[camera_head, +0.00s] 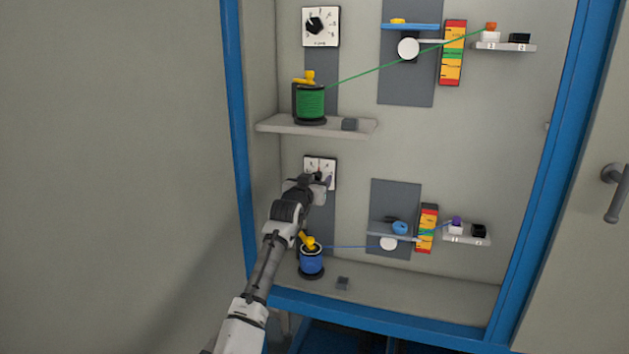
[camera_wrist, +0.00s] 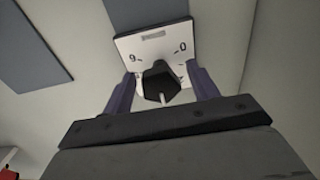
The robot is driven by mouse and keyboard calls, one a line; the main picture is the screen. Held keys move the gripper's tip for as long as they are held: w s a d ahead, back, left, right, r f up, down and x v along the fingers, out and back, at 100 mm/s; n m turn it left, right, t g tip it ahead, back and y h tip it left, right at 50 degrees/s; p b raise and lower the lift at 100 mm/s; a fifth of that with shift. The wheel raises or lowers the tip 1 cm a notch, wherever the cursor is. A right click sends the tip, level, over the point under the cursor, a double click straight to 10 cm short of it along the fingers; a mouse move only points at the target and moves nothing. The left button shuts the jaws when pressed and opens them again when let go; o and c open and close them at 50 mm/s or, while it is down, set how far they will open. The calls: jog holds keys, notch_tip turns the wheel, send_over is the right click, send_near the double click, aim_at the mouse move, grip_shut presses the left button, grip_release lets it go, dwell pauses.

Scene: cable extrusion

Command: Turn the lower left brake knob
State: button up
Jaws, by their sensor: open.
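The lower left brake knob is a black knob (camera_wrist: 160,82) on a white square dial plate (camera_wrist: 140,45) with numbers, seen in the wrist view. In the head view the lower dial plate (camera_head: 312,163) shows at the left of the cabinet, and its knob is mostly hidden behind my gripper (camera_head: 318,178). My gripper (camera_wrist: 162,95) is open in the wrist view, with one purple finger on each side of the knob. Small gaps seem to show between the fingers and the knob; whether either touches it I cannot tell.
The blue cable spool (camera_head: 311,260) stands below the dial, close to my arm. A shelf (camera_head: 275,125) with the green cable spool (camera_head: 310,103) is above it. An upper dial (camera_head: 321,27) is higher up. Blue cabinet frame posts (camera_head: 236,130) stand at the sides.

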jog(key=c, duration=0.9)
jog(key=shift+f+m+b, duration=0.15)
jog(key=shift+m+b, duration=0.15)
jog(key=shift+b, duration=0.2)
jog(key=shift+m+b, duration=0.9)
jog(key=shift+b, duration=0.1)
jog(key=m+b, duration=0.2)
jog(key=m, duration=0.3)
jog(key=shift+b, duration=0.4)
jog(key=shift+m, duration=0.3)
jog(key=o, duration=0.9)
jog(key=shift+d, duration=0.1)
